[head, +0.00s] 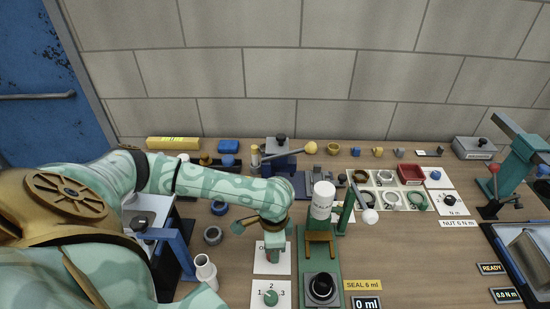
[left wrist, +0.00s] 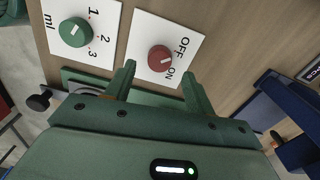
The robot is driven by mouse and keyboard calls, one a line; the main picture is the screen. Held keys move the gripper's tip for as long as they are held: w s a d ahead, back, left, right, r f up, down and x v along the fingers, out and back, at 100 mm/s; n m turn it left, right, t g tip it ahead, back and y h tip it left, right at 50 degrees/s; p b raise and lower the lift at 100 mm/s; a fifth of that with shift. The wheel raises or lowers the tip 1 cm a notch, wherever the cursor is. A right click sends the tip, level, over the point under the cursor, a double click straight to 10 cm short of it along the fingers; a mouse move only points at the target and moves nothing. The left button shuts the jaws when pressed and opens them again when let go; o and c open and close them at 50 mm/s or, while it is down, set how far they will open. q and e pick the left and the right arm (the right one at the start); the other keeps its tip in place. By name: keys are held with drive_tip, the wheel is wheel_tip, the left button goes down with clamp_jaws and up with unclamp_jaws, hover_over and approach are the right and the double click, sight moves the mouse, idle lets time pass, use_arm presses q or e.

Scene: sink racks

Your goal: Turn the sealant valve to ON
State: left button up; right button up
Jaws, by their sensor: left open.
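The sealant valve is a red knob (left wrist: 160,58) with a pale pointer mark, on a white panel (left wrist: 140,52) labelled OFF and ON. The mark points toward the label side; I cannot tell exactly which label it meets. In the head view the panel (head: 260,266) lies on the bench and my arm mostly covers the knob. My left gripper (left wrist: 158,69) is open, its fingertips on either side of the knob with gaps visible; contact is not clear. In the head view my left gripper (head: 275,244) points down over the panel. My right gripper is not in view.
A green dial (head: 271,297) marked 1, 2, 3 ml sits in front of the valve panel. A green stand with a white bottle (head: 322,200) and a black cup (head: 322,287) is close on the right. A blue frame (head: 176,245) and white pipe fitting (head: 205,270) are left.

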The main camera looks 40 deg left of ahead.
use_arm(q)
wheel_tip(320, 180, down, 3)
drive_tip(key=shift+f+b, duration=0.2)
drive_tip(key=shift+b, duration=0.25)
